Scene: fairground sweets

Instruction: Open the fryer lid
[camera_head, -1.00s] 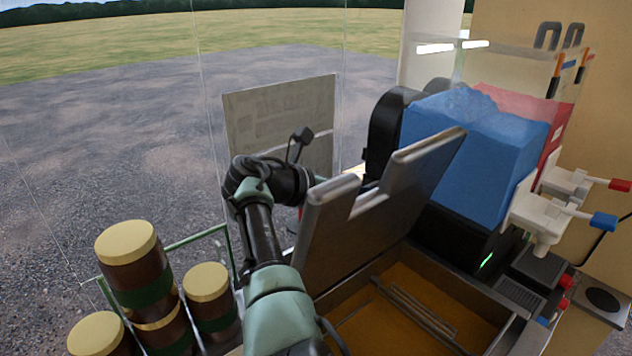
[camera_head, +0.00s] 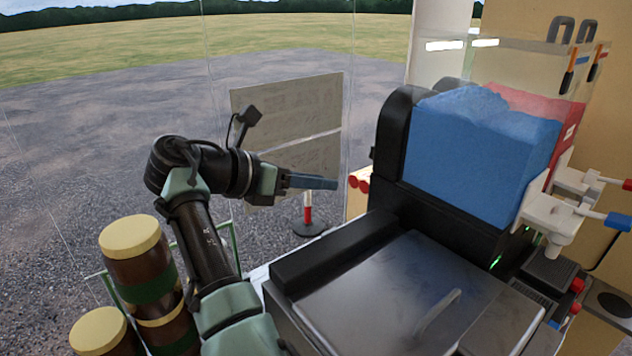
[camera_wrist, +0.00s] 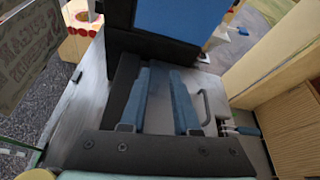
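The fryer lid (camera_head: 375,290) is a flat grey metal panel with a bar handle (camera_head: 438,316). It lies down over the fryer (camera_head: 290,318), and the inside of the fryer is hidden. My gripper (camera_head: 333,183) has blue fingers and is in the air above the fryer's back left side, apart from the lid. In the wrist view its two fingers (camera_wrist: 160,72) are parted with nothing between them. The handle (camera_wrist: 205,105) shows there to the right of the fingers.
A slush machine with a blue tank (camera_head: 475,150) and a red tank (camera_head: 560,105) stands behind and right of the fryer. Brown barrels with cream lids (camera_head: 130,237) are stacked at left. A sign board (camera_head: 290,120) stands behind my gripper.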

